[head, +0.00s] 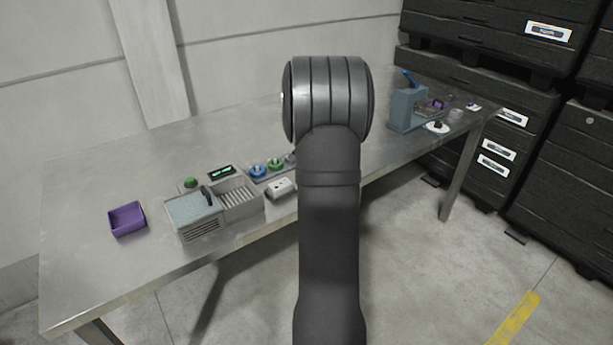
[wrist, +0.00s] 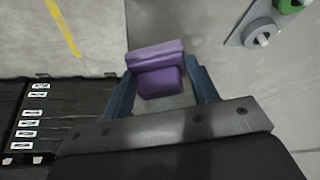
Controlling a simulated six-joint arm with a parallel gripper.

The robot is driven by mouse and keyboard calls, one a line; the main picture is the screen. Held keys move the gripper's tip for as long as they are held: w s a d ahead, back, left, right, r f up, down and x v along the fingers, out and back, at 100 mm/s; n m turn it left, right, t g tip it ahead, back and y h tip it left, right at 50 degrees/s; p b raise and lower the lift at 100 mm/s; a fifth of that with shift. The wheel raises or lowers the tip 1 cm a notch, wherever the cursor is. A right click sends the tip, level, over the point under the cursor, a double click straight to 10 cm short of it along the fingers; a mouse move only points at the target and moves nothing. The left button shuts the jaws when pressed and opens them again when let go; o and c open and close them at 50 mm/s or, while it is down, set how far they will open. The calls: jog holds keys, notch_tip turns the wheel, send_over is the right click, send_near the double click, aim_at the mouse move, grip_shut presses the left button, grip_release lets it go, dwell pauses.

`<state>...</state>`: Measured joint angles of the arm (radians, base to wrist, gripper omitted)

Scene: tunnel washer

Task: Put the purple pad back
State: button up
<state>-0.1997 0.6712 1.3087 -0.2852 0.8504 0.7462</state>
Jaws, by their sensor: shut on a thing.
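In the wrist view, my gripper (wrist: 160,72) is shut on the purple pad (wrist: 158,82), with one blue finger on each side of it. The pad has a lighter purple slab and a darker block. In the head view my own arm hides the gripper and the held pad. An open purple tray (head: 127,232) sits at the left of the metal table. A blue-grey stand (head: 402,107) at the table's right end has a small purple piece (head: 436,103) at it; I cannot tell what that piece is.
On the metal table (head: 90,275) stand a grey washer unit (head: 200,229) with a lid, a slotted compartment (head: 238,197), blue (head: 257,171) and green (head: 275,165) knobs, and a white box (head: 281,188). Black cases (head: 480,80) stand behind the right end. The far left tabletop is clear.

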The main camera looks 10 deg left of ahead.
jog(key=a+f, duration=0.1)
jog(key=a, duration=0.1)
jog(key=w+a+f, duration=0.2)
jog(key=a, duration=0.1)
jog(key=shift+a+f, duration=0.35)
jog(key=shift+f, duration=1.9)
jog(key=shift+f, duration=0.15)
jog(key=o, duration=0.9)
jog(key=shift+o, duration=0.2)
jog(key=v, duration=1.2)
jog(key=shift+s, duration=0.15)
